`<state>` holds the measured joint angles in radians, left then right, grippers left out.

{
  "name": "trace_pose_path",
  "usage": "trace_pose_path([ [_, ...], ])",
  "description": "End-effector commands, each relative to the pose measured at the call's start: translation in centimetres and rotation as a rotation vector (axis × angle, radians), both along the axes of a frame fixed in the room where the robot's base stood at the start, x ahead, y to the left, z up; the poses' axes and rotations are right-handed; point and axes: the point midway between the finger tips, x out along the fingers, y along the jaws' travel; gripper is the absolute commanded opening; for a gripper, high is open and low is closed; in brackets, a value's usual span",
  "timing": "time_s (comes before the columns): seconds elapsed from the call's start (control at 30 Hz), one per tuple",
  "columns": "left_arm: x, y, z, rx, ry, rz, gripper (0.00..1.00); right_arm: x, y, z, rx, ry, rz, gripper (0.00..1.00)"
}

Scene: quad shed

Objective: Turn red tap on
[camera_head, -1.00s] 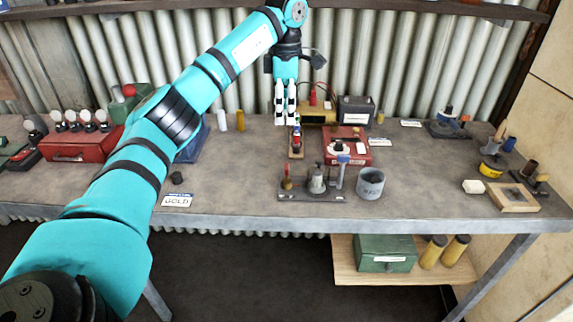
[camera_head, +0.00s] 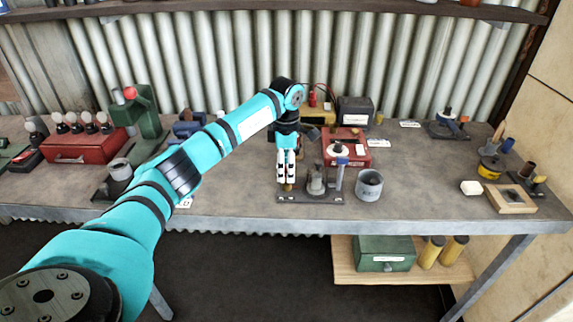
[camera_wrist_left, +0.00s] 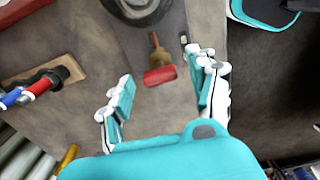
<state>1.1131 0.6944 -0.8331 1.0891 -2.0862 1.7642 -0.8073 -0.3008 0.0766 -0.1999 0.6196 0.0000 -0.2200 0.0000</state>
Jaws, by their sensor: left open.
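A red tap handle (camera_wrist_left: 160,75) on a brass stem shows in the left wrist view, at one end of a dark base plate. In the head view the same base plate (camera_head: 318,198) lies near the bench's front edge, and the tap is mostly hidden by my gripper. My left gripper (camera_head: 287,181) points down over the plate's left end. In the left wrist view my left gripper (camera_wrist_left: 164,92) is open, with its fingers spread to either side of the red handle; I cannot tell whether they touch it. My right gripper is out of view.
A grey round fitting (camera_head: 315,182) and a blue-topped post (camera_head: 339,172) stand on the same plate. A grey cup (camera_head: 368,185) stands to its right. A red box (camera_head: 344,146) lies behind. The bench's front left of the plate is largely clear.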

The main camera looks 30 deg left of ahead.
Motion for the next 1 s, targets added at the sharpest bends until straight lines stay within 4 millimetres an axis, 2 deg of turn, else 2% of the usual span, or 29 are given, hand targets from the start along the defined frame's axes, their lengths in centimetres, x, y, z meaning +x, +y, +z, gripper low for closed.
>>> trace_pose_path([
  [0.27, 0.03, -0.02, -0.18, 0.0, -0.001, 0.0, 0.6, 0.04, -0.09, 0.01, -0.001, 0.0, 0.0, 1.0],
  [0.7, 0.02, -0.02, -0.14, 0.0, 0.0, -0.001, 0.04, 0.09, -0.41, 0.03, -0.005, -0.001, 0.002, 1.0],
  [1.0, 0.04, 0.0, -0.1, 0.001, -0.001, 0.039, 0.04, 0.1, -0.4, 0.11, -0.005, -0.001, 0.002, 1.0],
])
